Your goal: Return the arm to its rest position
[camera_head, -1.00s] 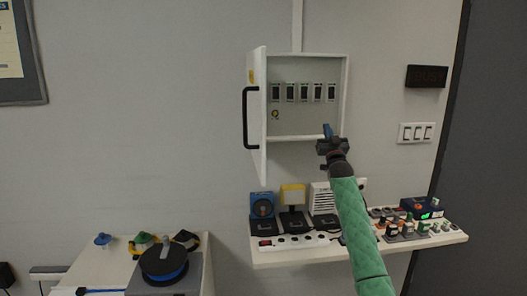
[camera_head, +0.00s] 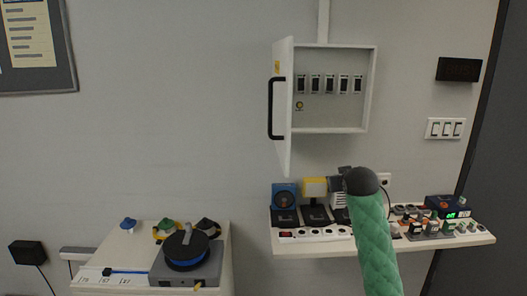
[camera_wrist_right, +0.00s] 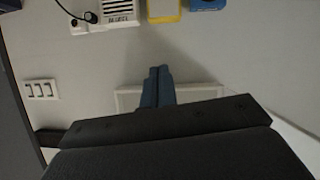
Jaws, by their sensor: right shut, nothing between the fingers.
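My right arm (camera_head: 373,243), in a green padded sleeve, rises from the bottom of the head view. Its gripper (camera_head: 334,183) is in front of the shelf items, below the cabinet, and points away, partly hidden by the wrist. In the right wrist view the two blue fingers (camera_wrist_right: 157,87) are together with nothing between them. The wall cabinet (camera_head: 371,90) stands open, its door (camera_head: 283,105) swung out to the left with a black handle. Several switches show inside it. My gripper is apart from the cabinet. My left gripper is not in view.
The wall shelf (camera_head: 400,246) holds a power strip (camera_head: 315,234), a yellow-framed device (camera_head: 314,188), a blue device (camera_head: 285,196) and several small parts. A side table (camera_head: 112,250) with a cable reel (camera_head: 187,250) stands at lower left. The wall between table and cabinet is clear.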

